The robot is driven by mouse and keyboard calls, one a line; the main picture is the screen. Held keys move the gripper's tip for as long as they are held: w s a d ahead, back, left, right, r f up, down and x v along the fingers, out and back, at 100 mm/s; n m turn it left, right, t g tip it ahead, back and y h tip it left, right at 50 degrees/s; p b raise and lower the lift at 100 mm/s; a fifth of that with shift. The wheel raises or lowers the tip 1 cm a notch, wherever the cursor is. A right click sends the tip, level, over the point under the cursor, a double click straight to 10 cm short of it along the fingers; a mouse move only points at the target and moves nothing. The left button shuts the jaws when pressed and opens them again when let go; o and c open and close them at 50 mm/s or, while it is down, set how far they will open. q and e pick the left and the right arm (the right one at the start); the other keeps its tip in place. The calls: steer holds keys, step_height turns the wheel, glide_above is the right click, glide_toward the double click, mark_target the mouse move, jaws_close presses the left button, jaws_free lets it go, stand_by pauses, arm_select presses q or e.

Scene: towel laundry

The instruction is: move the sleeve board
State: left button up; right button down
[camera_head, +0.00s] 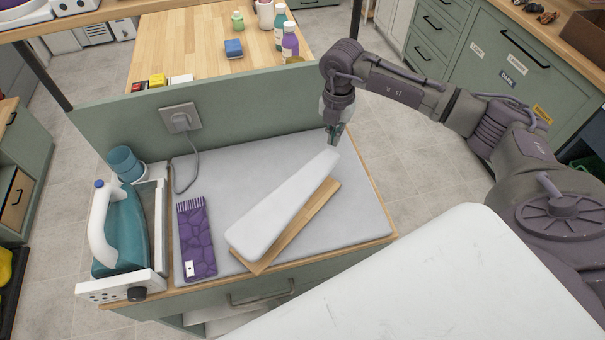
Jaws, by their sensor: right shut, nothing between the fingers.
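The sleeve board (281,206) has a long white padded top on a wooden base (296,232). It lies diagonally on the grey pad of the ironing cabinet, its narrow end toward the back right. My right gripper (335,137) points down just behind that narrow end, its fingers shut and empty. I cannot tell whether the fingertips touch the board. My left gripper is not in view.
A purple patterned cloth (196,238) lies left of the board. A teal iron (122,232) stands on its station at the left, with a teal cup (125,164) behind. A green panel (240,110) with a socket (180,119) borders the back. The pad's right side (353,211) is clear.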

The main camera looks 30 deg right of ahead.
steer(key=s+a+r+b, duration=0.1)
steer(key=a+r+b, duration=0.1)
steer(key=s+a+r, duration=0.1)
steer(key=a+r, duration=0.1)
steer(key=shift+s+a+r+b, duration=0.1)
steer(key=shift+s+b, duration=0.25)
steer(key=shift+b, duration=0.05)
steer(key=b, duration=0.4)
glide_above(295, 208)
steer(key=shift+w+d+r, duration=0.2)
steer(key=shift+w, duration=0.05)
steer(key=shift+s+a, duration=0.25)
steer(key=shift+a, duration=0.05)
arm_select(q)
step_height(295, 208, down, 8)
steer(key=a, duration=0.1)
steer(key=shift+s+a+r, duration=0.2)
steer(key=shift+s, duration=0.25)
